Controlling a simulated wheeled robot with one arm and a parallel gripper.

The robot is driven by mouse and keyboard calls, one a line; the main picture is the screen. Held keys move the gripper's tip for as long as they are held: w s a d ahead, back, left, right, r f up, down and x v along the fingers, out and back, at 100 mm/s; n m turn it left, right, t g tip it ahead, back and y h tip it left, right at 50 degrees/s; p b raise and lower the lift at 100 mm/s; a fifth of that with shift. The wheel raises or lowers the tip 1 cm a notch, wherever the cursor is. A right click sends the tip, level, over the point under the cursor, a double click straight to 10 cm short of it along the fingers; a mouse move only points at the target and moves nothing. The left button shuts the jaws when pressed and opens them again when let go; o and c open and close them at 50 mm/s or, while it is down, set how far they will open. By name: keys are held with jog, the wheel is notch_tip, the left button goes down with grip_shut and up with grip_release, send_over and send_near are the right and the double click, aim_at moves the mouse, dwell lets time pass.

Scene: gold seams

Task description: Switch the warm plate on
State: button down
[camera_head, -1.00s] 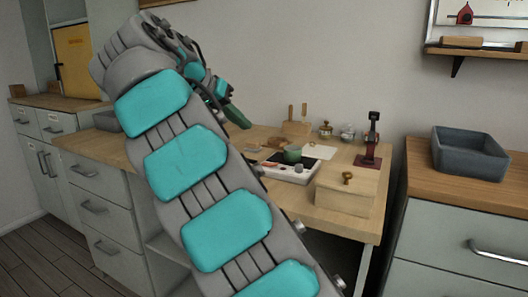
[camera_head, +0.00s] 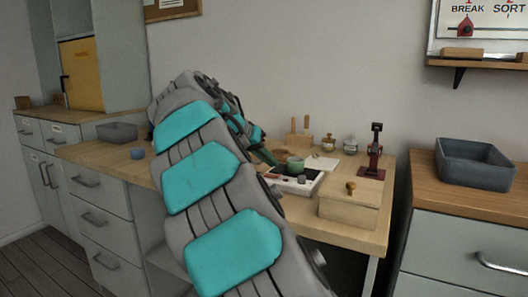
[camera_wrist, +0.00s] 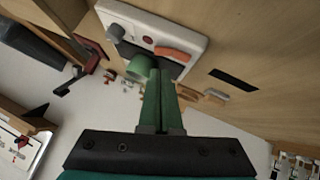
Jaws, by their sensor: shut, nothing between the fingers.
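The warm plate (camera_head: 308,186) is a white flat unit with a dark top, on the wooden bench. It also shows in the wrist view (camera_wrist: 188,33), with a grey knob (camera_wrist: 115,31), a small dark red round spot (camera_wrist: 148,39) and an orange-red elongated piece (camera_wrist: 172,53). I cannot tell whether the spot is lit. A green cup (camera_head: 295,163) is at the dark area and shows in the wrist view (camera_wrist: 137,67). My gripper (camera_wrist: 161,72) has green fingers, shut and empty, pointing towards the plate beside the cup. Contact with the plate cannot be told.
A wooden box (camera_head: 348,207) stands right of the plate, with a dark red stand (camera_head: 373,160) behind it. Jars (camera_head: 350,145) and a wooden holder (camera_head: 298,140) are at the back. A blue cup (camera_head: 137,153) and a grey bin (camera_head: 117,132) stand at the left.

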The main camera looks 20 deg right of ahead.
aim_at(277, 175)
jog(key=shift+s+d+f, duration=0.1)
jog(key=shift+s+f, duration=0.05)
jog(key=shift+f, duration=0.3)
jog(key=shift+s+d+f, duration=0.1)
jog(key=shift+f, duration=0.35)
jog(key=shift+f, duration=0.1)
jog(key=b, duration=0.1)
jog(key=f+b, duration=0.1)
jog(key=shift+s+d+t+b, duration=0.1)
jog(key=shift+s+t+b, duration=0.2)
jog(key=shift+t, duration=0.1)
jog(key=shift+r+m+p, duration=0.3)
jog(key=shift+r+p, duration=0.05)
jog(key=shift+w+f+y, duration=0.1)
jog(key=shift+y, duration=0.2)
jog(key=shift+w, duration=0.15)
jog(key=shift+w+a, duration=0.5)
